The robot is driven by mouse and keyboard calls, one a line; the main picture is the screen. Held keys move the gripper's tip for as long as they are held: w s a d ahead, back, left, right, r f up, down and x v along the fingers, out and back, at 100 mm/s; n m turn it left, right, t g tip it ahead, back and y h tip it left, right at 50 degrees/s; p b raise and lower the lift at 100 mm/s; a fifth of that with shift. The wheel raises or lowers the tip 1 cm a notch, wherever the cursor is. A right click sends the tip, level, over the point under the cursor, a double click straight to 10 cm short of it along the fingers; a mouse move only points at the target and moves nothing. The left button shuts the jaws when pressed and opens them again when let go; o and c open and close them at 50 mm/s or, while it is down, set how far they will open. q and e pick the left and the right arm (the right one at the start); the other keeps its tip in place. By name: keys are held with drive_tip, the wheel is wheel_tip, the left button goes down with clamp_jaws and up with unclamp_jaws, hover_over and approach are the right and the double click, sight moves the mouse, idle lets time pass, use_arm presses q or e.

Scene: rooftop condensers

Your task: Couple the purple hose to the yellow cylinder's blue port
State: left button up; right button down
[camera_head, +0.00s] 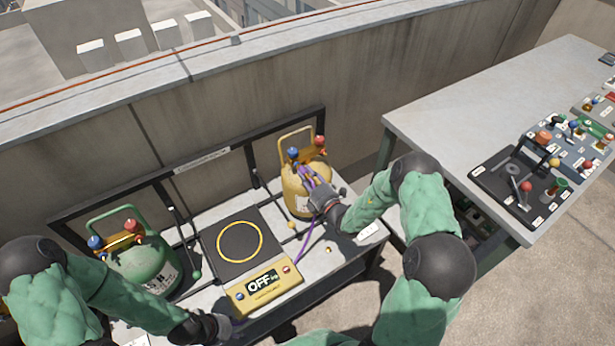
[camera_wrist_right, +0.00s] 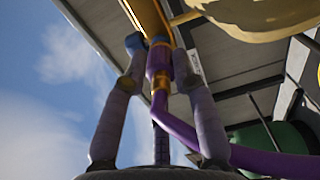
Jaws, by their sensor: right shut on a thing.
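The yellow cylinder (camera_head: 296,196) stands upright on the bench, with a blue fitting (camera_head: 293,153) and a red fitting (camera_head: 320,141) on top. My right gripper (camera_head: 308,176) is in front of its upper part, shut on the end fitting of the purple hose (camera_wrist_right: 160,62). In the right wrist view, the hose end points up to a golden bar, close beside a blue part (camera_wrist_right: 134,43); whether it is seated cannot be told. The hose (camera_head: 305,243) trails down to the yellow box. My left gripper (camera_head: 213,328) is low at the front; its fingers are unclear.
A green cylinder (camera_head: 146,262) stands at the left of the bench. A yellow box reading OFF (camera_head: 263,287) sits at the front, before a dark pad with a yellow ring (camera_head: 240,242). A grey table (camera_head: 455,110) with small parts is at the right.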

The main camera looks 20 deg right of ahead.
sight(310, 179)
drive_tip(key=shift+w, duration=0.5)
idle(0.8)
drive_tip(key=c, duration=0.9)
unclamp_jaws()
drive_tip(key=shift+s, duration=0.15)
drive_tip(key=shift+s+d+p, duration=0.15)
drive_tip(key=shift+s+p, duration=0.5)
drive_tip(key=shift+s, duration=0.7)
drive_tip(key=shift+s+d+p, duration=0.15)
drive_tip(key=shift+s+p, duration=0.25)
drive_tip(key=shift+s, duration=0.75)
drive_tip(key=shift+s+d+p, duration=0.15)
drive_tip(key=shift+s+p, duration=0.2)
drive_tip(key=shift+s, duration=0.75)
